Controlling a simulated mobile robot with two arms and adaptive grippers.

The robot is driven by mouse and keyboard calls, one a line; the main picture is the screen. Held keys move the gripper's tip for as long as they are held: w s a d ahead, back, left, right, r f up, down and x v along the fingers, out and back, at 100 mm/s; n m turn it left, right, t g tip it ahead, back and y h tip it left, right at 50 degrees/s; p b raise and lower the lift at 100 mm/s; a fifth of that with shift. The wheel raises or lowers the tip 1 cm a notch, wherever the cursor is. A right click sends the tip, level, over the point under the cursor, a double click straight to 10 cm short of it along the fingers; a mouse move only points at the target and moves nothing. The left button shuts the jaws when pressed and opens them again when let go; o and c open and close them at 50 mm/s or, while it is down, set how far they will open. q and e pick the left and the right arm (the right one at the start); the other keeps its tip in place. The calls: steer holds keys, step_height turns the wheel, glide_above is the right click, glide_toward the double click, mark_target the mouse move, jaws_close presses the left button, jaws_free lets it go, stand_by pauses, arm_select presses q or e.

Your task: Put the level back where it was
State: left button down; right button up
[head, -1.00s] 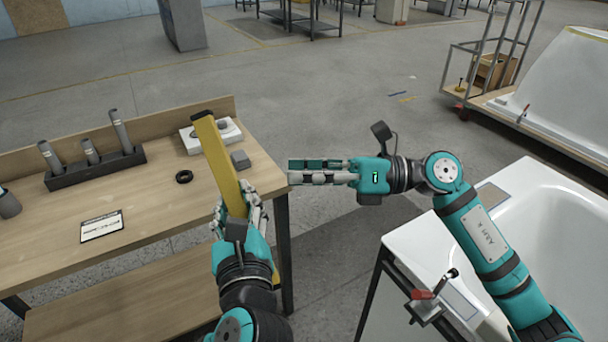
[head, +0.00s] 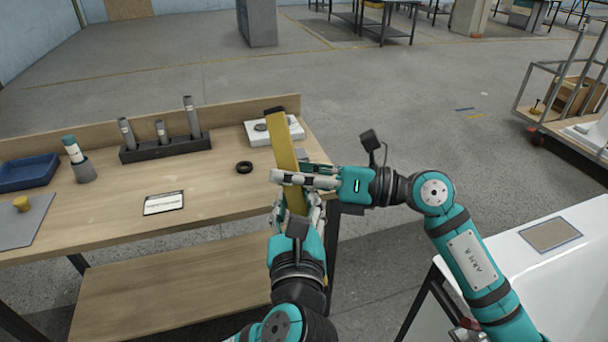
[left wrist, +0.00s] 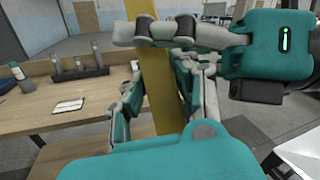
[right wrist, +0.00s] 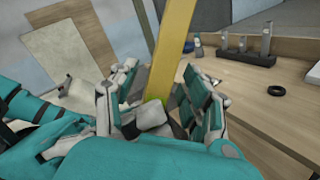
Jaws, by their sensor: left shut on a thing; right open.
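The level, a long yellow bar (head: 284,145), stands tilted upward in my left gripper (head: 298,212). That gripper is shut on its lower part, and the level also runs up between the left fingers in the left wrist view (left wrist: 157,95). My right gripper (head: 300,179) reaches across the level just above the left fingers, in the head view. It is open, and in the right wrist view the level (right wrist: 172,45) passes between its spread fingers (right wrist: 160,100). Whether the right fingers touch the level I cannot tell.
The wooden workbench (head: 110,215) carries a dark holder with grey cylinders (head: 165,148), a black ring (head: 244,167), a labelled card (head: 164,203), a white block (head: 258,134) and a blue tray (head: 28,172). The bench's middle has free room.

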arm_select(q)
steer(key=shift+r, duration=0.1)
arm_select(e)
jaws_close()
arm_select(q)
steer(key=c, duration=0.9)
jaws_free()
